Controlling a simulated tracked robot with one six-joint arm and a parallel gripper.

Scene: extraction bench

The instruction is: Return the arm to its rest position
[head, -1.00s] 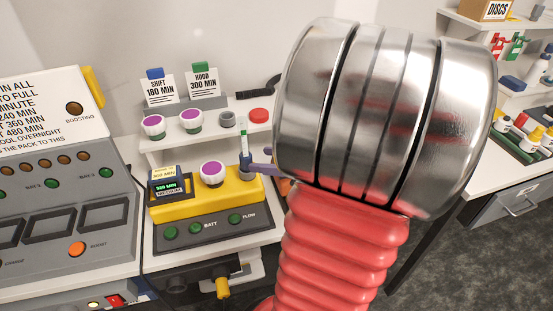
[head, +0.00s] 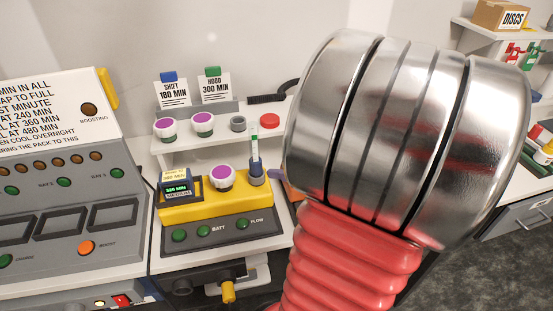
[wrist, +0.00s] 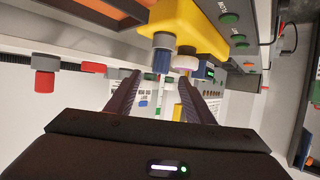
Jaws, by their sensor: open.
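My gripper (wrist: 159,84) is open in the wrist view, its two dark fingers apart with nothing clasped between them. Beyond the fingertips is a blue holder (wrist: 162,60) with a thin flow tube. In the head view the tube (head: 254,140) stands upright in the blue holder (head: 257,173) at the right end of the yellow unit (head: 205,207). Only a small piece of a purplish finger shows just right of the holder, apart from it. My large metal joint and red ribbed sleeve hide the rest of the gripper.
A charger panel (head: 60,190) stands at left. A white shelf (head: 215,145) behind the yellow unit carries purple-topped caps, a grey cap, a red cap (head: 270,121) and two signs. Another shelf with a DISCS box (head: 502,16) is at far right.

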